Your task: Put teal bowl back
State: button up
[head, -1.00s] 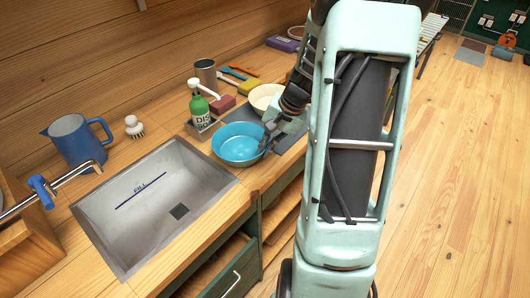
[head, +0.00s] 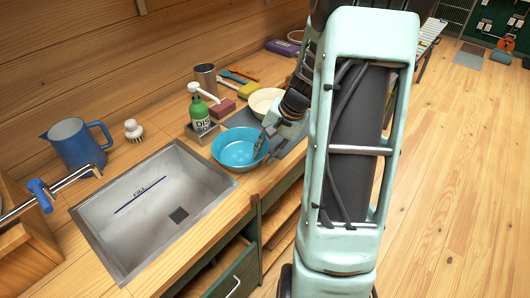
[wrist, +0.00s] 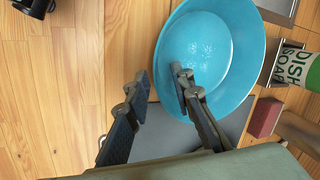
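The teal bowl (head: 236,151) sits at the counter's front edge, right of the sink, and looks roughly upright. In the wrist view the teal bowl (wrist: 207,45) fills the upper middle. My gripper (head: 264,142) is at its right rim in the head view. In the wrist view my gripper (wrist: 161,82) has its fingers apart, one over the bowl's inside and one outside, with the rim between them. A gap shows on the outer side, so a firm hold is not visible. Whether the bowl's base touches the counter is hidden.
The sink (head: 150,205) is left of the bowl. A green dish soap bottle (head: 199,112) stands in a caddy behind it. A blue pitcher (head: 75,146) stands far left.

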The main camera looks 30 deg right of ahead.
jog(key=v, duration=1.2)
